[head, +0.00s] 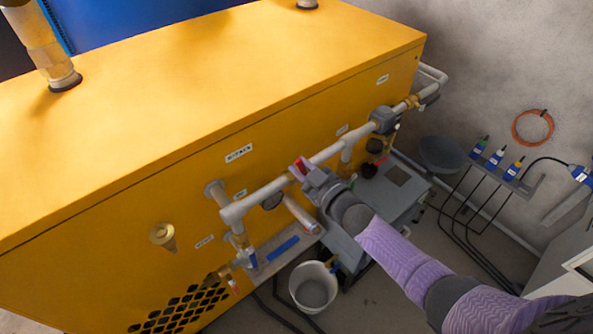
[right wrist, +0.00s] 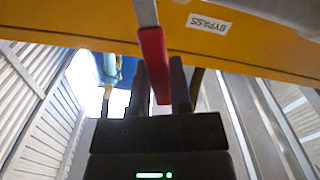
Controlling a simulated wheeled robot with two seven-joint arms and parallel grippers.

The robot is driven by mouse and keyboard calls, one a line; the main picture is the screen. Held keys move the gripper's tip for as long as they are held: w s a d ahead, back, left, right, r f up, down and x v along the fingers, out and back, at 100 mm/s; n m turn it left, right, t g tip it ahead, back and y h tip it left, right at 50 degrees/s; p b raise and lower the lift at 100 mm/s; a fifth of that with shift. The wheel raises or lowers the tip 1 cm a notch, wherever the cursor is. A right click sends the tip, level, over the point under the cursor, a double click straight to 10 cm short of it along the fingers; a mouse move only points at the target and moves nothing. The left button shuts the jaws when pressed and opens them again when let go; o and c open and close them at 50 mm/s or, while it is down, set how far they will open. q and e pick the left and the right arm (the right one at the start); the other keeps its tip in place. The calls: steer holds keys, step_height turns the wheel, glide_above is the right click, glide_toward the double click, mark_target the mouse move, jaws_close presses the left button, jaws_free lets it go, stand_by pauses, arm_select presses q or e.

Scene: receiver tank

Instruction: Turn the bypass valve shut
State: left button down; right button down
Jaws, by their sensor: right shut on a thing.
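The bypass valve's red handle (head: 300,167) shows at the pipe on the front of the yellow cabinet (head: 170,130). My right gripper (head: 308,177) is at this handle, and its jaws hide part of it. In the right wrist view the red-sleeved handle (right wrist: 153,55) on its grey lever runs down between the two dark fingers of the right gripper (right wrist: 162,75), which is shut on it. A label reading BYPASS (right wrist: 208,23) is on the yellow panel beside it. The valve body is mostly hidden. My left gripper is not in view.
A grey pipe (head: 265,193) runs along the cabinet front, with a grey fitting (head: 385,120) at its right. A white bucket (head: 314,287) stands on the floor below. Several blue bottles and an orange hose coil (head: 532,127) are at the right wall.

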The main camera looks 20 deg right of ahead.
steer(key=shift+w+d+r+m, duration=0.1)
steer(key=shift+w+d+m, duration=0.1)
steer(key=shift+d+m, duration=0.55)
steer(key=shift+w+d+r+m, duration=0.15)
steer(key=shift+d+m, duration=0.2)
steer(key=shift+m, duration=0.7)
steer(key=shift+f, duration=0.1)
steer(key=shift+d, duration=0.1)
steer(key=c, duration=0.5)
jaws_free()
steer(key=shift+c, duration=0.2)
